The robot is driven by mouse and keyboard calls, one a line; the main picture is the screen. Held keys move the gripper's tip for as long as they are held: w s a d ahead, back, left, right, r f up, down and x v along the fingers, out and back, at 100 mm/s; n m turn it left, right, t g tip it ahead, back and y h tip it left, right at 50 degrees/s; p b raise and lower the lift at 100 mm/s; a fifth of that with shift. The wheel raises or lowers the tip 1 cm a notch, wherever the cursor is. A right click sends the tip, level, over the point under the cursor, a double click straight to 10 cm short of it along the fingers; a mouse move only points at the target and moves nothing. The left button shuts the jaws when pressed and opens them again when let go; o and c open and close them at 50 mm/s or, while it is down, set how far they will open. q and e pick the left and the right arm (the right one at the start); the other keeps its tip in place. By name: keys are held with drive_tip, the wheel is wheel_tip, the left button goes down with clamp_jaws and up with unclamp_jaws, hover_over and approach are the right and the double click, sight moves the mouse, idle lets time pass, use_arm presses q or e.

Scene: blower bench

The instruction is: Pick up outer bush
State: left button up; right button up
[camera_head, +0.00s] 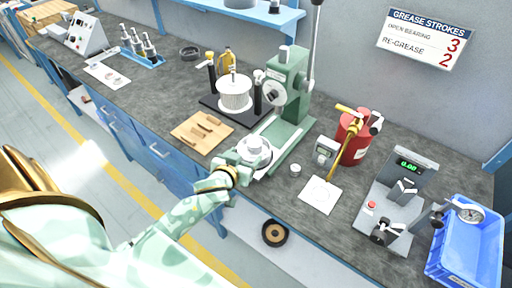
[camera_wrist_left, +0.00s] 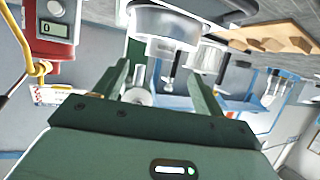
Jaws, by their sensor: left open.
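My left gripper (camera_head: 247,163) is at the foot of the green arbor press (camera_head: 291,85). In the left wrist view its two green fingers (camera_wrist_left: 163,85) stand apart, with nothing clearly held between them. A pale, round stepped metal part (camera_head: 255,147) sits at the press base, right beside the fingers. A silver cylindrical part (camera_wrist_left: 165,32) shows just beyond the fingertips in the left wrist view. A small silver ring-like piece (camera_head: 295,169) lies on the bench to the right. I cannot tell for sure which of these is the outer bush. My right gripper is out of view.
A wooden board (camera_head: 201,131) with small pieces lies left of the press. A red canister (camera_head: 354,138) with a brass lever, a white sheet (camera_head: 320,194), a grey test stand (camera_head: 392,203) and a blue bin (camera_head: 470,256) stand to the right. A black ring (camera_head: 190,53) lies farther back.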

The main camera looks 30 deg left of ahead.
sight(254, 143)
use_arm(q)
drive_tip(key=x, duration=0.3)
drive_tip(key=shift+w+f+b, duration=0.15)
drive_tip(key=shift+b, duration=0.15)
drive_tip(key=shift+w+a+f, duration=0.1)
drive_tip(key=shift+w+a, duration=0.05)
drive_tip(key=shift+w, duration=0.4)
drive_tip(key=x, duration=0.1)
drive_tip(key=b+x, duration=0.1)
drive_tip(key=x, duration=0.3)
drive_tip(key=shift+r, duration=0.3)
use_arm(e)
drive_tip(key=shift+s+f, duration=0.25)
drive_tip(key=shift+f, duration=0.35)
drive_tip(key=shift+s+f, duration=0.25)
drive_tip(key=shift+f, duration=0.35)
use_arm(q)
drive_tip(key=shift+r, duration=0.1)
drive_tip(key=shift+c, duration=0.3)
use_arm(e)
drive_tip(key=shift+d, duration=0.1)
use_arm(q)
drive_tip(key=c, duration=1.2)
drive_tip(key=shift+c, duration=0.2)
drive_tip(key=shift+r, duration=0.1)
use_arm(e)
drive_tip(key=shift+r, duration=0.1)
